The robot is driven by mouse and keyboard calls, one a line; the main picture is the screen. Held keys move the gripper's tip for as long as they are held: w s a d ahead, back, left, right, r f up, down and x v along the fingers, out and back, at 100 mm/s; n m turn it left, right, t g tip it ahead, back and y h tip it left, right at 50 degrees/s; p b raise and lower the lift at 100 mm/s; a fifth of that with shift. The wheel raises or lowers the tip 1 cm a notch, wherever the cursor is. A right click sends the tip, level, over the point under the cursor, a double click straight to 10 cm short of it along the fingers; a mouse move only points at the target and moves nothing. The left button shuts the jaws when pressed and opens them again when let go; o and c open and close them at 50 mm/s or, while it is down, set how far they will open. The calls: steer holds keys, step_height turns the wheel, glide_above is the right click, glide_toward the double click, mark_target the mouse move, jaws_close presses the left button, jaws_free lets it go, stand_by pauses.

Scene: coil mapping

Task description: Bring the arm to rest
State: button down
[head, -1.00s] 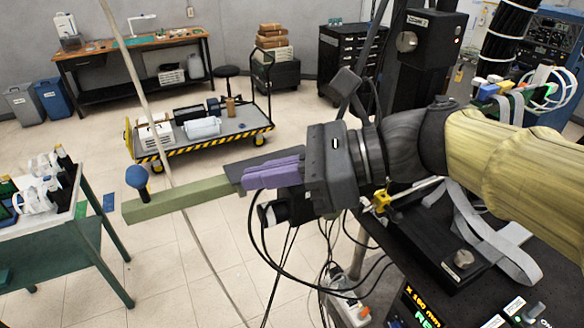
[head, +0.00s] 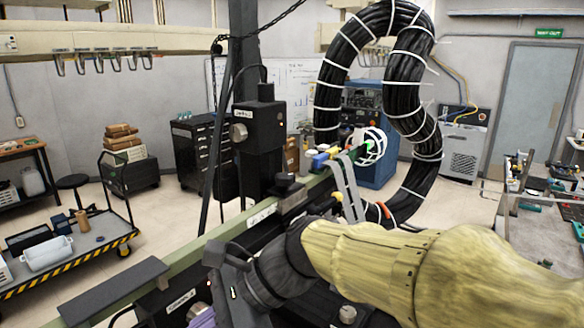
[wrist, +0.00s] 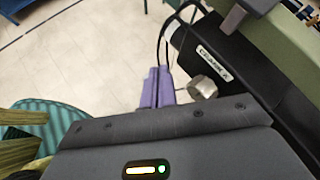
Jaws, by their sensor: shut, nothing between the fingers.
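My gripper (head: 203,319) is at the bottom edge of the head view, mostly cut off, with a bit of its purple fingers showing. In the wrist view the two purple fingers (wrist: 157,86) lie side by side, shut and empty, with floor behind them. My arm, in a yellow sleeve, reaches in from the lower right of the head view. The gripper is on the near side of a long green beam (head: 205,240), seemingly apart from it.
A black block with a silver knob (wrist: 203,87) is close to the right of the fingers in the wrist view. A dark plate (head: 113,291) lies along the beam. A cart (head: 85,240) stands left. A thick black cable loop (head: 425,110) rises behind my arm.

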steer(key=w+d+f+n+t+h, duration=0.1)
steer(key=d+f+n+h, duration=0.2)
steer(key=d+f, duration=0.4)
steer(key=w+d+f+n+t+h+b, duration=0.1)
steer(key=w+d+f+n+t+h, duration=0.1)
steer(key=d+f+n, duration=0.3)
steer(key=w+d+f+n+t+h, duration=0.2)
steer(key=d+f+n+h, duration=0.2)
steer(key=d+f, duration=0.7)
steer(key=d+h, duration=0.1)
steer(key=d, duration=0.5)
steer(key=shift+f+b, duration=0.2)
steer(key=shift+b, duration=0.2)
steer(key=shift+d, duration=0.1)
